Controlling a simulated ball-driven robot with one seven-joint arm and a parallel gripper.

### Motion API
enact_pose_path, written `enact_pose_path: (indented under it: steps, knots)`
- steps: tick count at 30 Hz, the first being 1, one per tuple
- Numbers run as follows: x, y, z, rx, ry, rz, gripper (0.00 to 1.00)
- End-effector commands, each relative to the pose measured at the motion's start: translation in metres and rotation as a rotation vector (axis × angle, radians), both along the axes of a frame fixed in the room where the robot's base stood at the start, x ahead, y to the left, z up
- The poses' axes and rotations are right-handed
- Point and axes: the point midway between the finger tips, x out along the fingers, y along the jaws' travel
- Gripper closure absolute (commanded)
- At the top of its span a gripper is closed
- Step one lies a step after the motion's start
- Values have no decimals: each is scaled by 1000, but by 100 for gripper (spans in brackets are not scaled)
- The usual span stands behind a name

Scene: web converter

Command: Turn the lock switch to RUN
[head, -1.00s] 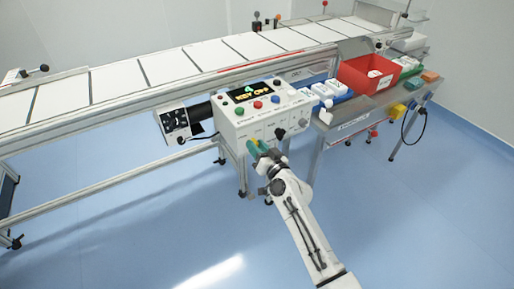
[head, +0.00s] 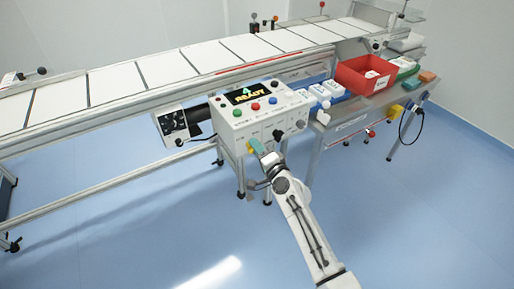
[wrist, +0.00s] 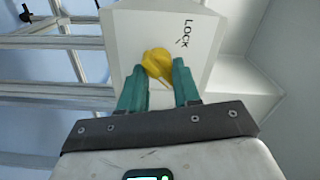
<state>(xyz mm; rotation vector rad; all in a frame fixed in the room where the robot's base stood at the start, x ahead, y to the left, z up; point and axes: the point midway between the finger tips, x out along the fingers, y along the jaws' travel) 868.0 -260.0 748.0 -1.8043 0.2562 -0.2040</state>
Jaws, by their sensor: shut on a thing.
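The lock switch, a yellow knob (wrist: 157,62), sits on a pale panel face (wrist: 120,30) beside the printed word LOCK in the wrist view. My gripper (wrist: 158,75) has its two teal fingers on either side of the knob and is shut on it. The knob's wing points slantwise between the fingers. In the head view my gripper (head: 260,150) is at the lower front of the white control box (head: 285,120). The box's display (head: 251,93) shows READY. Any RUN mark by the switch is not legible.
Several coloured buttons sit on the control box's top. The conveyor (head: 150,68) runs behind it. A side table to the right holds a red bin (head: 362,82). Blue floor (head: 130,220) is clear in front.

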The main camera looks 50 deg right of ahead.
Motion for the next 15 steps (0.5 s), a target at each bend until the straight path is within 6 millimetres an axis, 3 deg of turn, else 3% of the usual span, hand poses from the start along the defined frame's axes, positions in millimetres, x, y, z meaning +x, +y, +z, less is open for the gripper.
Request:
enact_pose_path:
  steps: [1,15]
  knots:
    - [-2,3,-8,41,4,6,98]
    - [-1,4,-9,243,-54,7,95]
